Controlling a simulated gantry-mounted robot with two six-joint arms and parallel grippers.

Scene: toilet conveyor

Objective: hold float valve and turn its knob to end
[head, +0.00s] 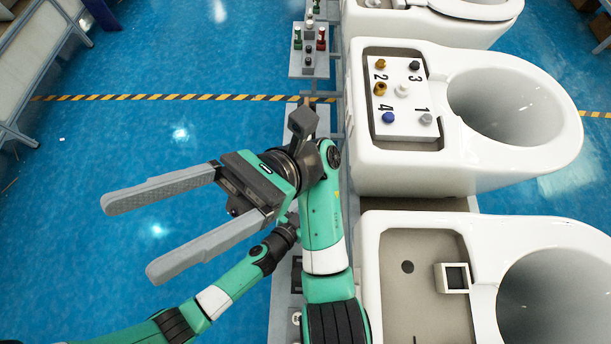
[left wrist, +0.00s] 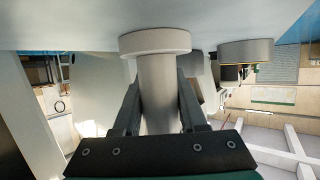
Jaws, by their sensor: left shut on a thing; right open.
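In the left wrist view, my left gripper (left wrist: 160,112) is shut on a pale grey cylindrical stem, which I take to be the float valve (left wrist: 158,80). Its fingers lie on either side of the stem. A wider round collar (left wrist: 155,42) sits at the stem's upper end in that view, against a pale surface. I cannot tell whether this collar is the knob. My left gripper is hidden in the head view, behind my right arm. My right gripper (head: 133,238) is open and empty, its long grey fingers pointing left over the blue floor, away from the toilets.
The nearest white toilet (head: 370,300) has a grey recess with a hole and a small square white fitting (head: 453,278). A toilet (head: 365,170) beyond carries a numbered plate (head: 388,128) with several knobs. A small bottle stand (head: 308,68) is farther back. Open floor lies left.

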